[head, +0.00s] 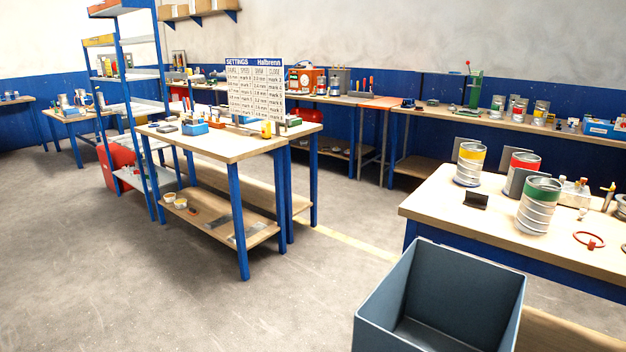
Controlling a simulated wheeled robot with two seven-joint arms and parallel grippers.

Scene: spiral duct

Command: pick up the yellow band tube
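The yellow band tube (469,164) stands upright on the wooden table (424,207) at the right. It is a silvery ribbed duct piece with a yellow band near its top, and a dark grey plate stands close against its back left. A green band tube (537,207) stands nearer. Neither of my grippers is in the head view.
A blue-grey open bin (385,318) is in front of the table. A small black holder (475,200) and a red ring (589,240) lie on the table. A workbench (213,147) with a settings board (255,90) stands left. Open floor lies between.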

